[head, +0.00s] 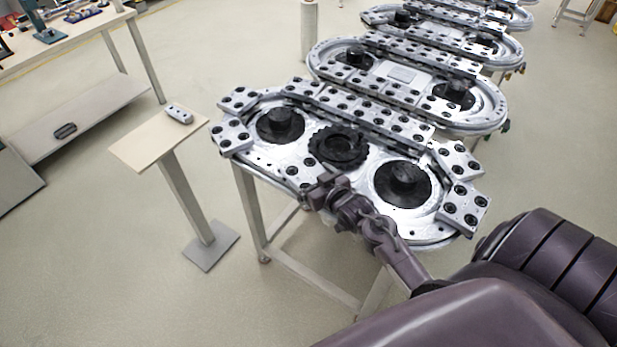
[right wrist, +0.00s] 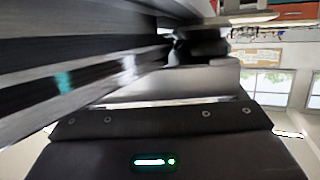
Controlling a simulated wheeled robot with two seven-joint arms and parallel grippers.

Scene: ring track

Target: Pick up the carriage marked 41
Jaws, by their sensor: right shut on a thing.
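The carriages are silvery blocks with black round holes, set around the near oval ring track (head: 262,160). No number can be read on them, so I cannot tell which is marked 41. My right gripper (head: 322,188) is at the near edge of this track, shut on a carriage (head: 298,173) there. The gripper hides part of that carriage. In the right wrist view, dark, blurred shapes and the track's layered edge (right wrist: 70,85) fill the left side, and the held carriage is not clear. My left gripper is not in view.
More ring tracks (head: 400,72) stretch away behind. A small stand (head: 150,143) to the left carries a small grey block (head: 180,114). A workbench (head: 75,35) with tools stands at the far left. The floor between is clear.

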